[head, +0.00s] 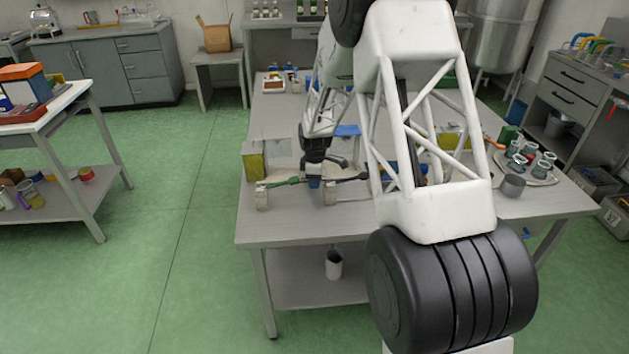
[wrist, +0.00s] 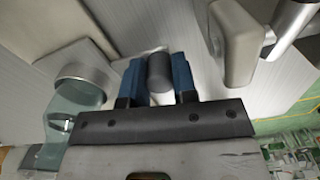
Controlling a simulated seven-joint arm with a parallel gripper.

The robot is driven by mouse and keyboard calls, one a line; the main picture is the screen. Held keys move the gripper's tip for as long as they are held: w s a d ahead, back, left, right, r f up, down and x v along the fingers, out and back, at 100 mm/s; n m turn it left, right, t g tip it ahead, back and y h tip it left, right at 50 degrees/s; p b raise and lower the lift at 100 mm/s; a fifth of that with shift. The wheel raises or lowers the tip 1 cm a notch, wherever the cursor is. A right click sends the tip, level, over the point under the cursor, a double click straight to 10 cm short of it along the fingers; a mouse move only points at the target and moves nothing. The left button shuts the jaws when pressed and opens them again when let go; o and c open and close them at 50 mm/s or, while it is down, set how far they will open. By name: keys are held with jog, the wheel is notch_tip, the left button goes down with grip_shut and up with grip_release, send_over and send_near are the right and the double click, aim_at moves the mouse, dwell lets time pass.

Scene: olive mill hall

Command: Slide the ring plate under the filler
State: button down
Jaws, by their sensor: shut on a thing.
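My gripper (wrist: 157,82) shows in the wrist view with two blue fingers shut on a dark grey knob (wrist: 160,70) with a rounded end. A pale part shows just below the knob, between the fingers; whether it belongs to the ring plate I cannot tell. In the head view my gripper (head: 315,174) is low over the near left part of the table, partly hidden by my arm. A metal-rimmed glass vessel (wrist: 88,80) is left of the fingers in the wrist view. I cannot clearly identify the ring plate or the filler in either view.
On the grey table (head: 330,228), a yellow-green and grey box (head: 254,164) stands left of my gripper. A round tray (head: 535,179) with several glasses and a grey cup (head: 513,186) are at the right. A pale block (wrist: 240,45) stands close right of the fingers.

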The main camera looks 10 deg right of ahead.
jog(key=shift+a, duration=2.05)
jog(key=c, duration=0.9)
grip_release()
jog(key=shift+r, duration=0.1)
notch_tip(320, 180, up, 8)
jog(key=shift+f, duration=0.2)
